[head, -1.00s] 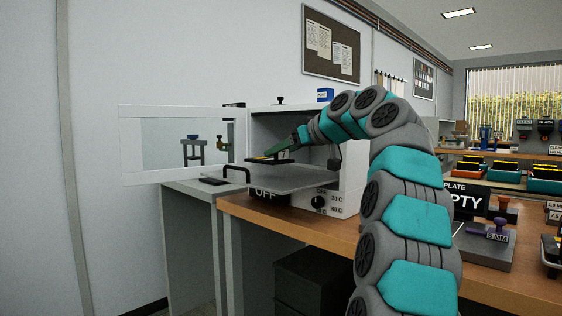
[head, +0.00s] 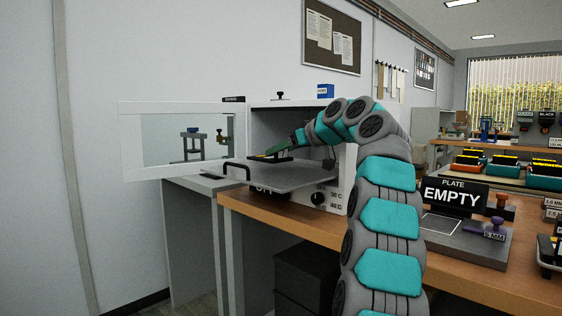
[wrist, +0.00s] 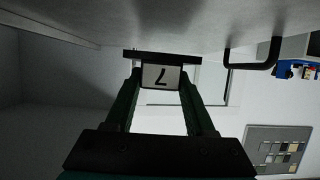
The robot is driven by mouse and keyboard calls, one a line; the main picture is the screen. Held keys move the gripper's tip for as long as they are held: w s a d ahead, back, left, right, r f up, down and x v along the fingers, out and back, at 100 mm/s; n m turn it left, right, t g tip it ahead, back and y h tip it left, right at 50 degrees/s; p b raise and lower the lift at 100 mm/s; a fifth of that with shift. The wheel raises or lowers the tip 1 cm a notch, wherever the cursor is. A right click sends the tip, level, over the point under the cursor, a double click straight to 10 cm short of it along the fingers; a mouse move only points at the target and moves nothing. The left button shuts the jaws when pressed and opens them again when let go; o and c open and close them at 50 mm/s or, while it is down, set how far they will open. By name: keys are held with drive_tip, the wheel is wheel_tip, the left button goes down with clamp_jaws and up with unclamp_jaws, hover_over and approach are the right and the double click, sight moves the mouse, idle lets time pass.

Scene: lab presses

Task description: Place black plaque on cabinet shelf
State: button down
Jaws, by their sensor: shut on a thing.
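The cabinet (head: 259,105) is a pale box on the bench with its windowed door (head: 130,178) swung open to the left. Its grey shelf (head: 290,178) is pulled out, with a black handle at the front. My gripper (head: 272,153) is just over the shelf, shut on the black plaque (head: 258,158). In the wrist view, the plaque (wrist: 161,57) shows as a thin dark bar between the fingertips (wrist: 160,85), with a white label bearing an inverted 7-like mark. The plaque is close to the shelf surface (wrist: 170,25); I cannot tell whether they touch.
Coloured bins (head: 545,176) stand farther right.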

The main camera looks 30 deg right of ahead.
sight(284, 160)
drive_tip(key=shift+f+b, duration=0.3)
drive_tip(key=shift+f, duration=1.05)
drive_tip(key=shift+f, duration=0.15)
drive_tip(key=shift+f, duration=0.1)
drive_tip(key=shift+c, duration=1.3)
unclamp_jaws()
drive_tip(key=shift+r, duration=0.3)
drive_tip(key=shift+s+d, duration=0.1)
drive_tip(key=shift+s, duration=0.25)
drive_tip(key=b+v, duration=0.1)
drive_tip(key=v, duration=1)
drive_tip(key=shift+d+r, duration=0.1)
drive_tip(key=shift+r, duration=0.05)
